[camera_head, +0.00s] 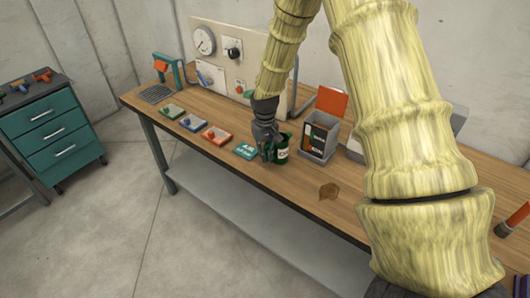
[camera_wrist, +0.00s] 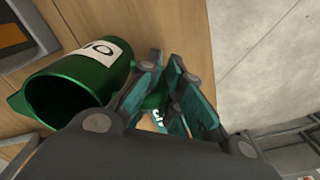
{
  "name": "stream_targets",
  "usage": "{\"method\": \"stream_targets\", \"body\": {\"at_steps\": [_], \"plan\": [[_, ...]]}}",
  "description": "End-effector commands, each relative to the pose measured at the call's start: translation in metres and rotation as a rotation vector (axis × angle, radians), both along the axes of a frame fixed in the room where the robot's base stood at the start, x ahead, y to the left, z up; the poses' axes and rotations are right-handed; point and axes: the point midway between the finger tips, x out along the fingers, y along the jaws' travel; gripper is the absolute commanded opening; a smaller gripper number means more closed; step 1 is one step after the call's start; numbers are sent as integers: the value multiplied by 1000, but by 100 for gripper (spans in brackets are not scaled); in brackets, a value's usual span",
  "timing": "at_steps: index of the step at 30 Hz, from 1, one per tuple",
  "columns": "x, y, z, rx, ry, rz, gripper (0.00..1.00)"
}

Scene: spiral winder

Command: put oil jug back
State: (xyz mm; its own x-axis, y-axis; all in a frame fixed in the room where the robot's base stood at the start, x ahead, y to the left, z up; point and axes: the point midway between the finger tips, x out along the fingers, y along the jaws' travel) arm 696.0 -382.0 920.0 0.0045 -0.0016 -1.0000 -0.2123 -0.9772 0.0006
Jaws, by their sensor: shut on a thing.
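The oil jug (camera_head: 282,150) is dark green with a white label and shows beside my gripper (camera_head: 268,150) in the head view. In the wrist view, the jug (camera_wrist: 98,72) is tilted in the picture, its open mouth facing the lower left. My gripper (camera_wrist: 172,75) is shut on the jug's handle side; the fingers hide most of the handle. A teal pad (camera_head: 245,151) with white lettering lies on the wooden bench (camera_head: 290,185), just left of the jug. I cannot tell whether the jug's base touches the bench.
A grey bin (camera_head: 318,143) with dark labels stands right of the jug. A brown stain (camera_head: 329,190) lies on the bench in front. Green, blue and red-orange pads (camera_head: 216,135) line the left side. A gauge panel (camera_head: 232,55) stands behind. A teal drawer cabinet (camera_head: 55,130) is at far left.

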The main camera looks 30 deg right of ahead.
Motion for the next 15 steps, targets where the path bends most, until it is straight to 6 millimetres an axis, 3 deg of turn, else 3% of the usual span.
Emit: {"method": "stream_targets", "body": {"at_steps": [6,10,15], "plan": [[0,0,-3,0,1,-1,0],[0,0,-3,0,0,-1,27],[0,0,0,0,0,-1,28]]}}
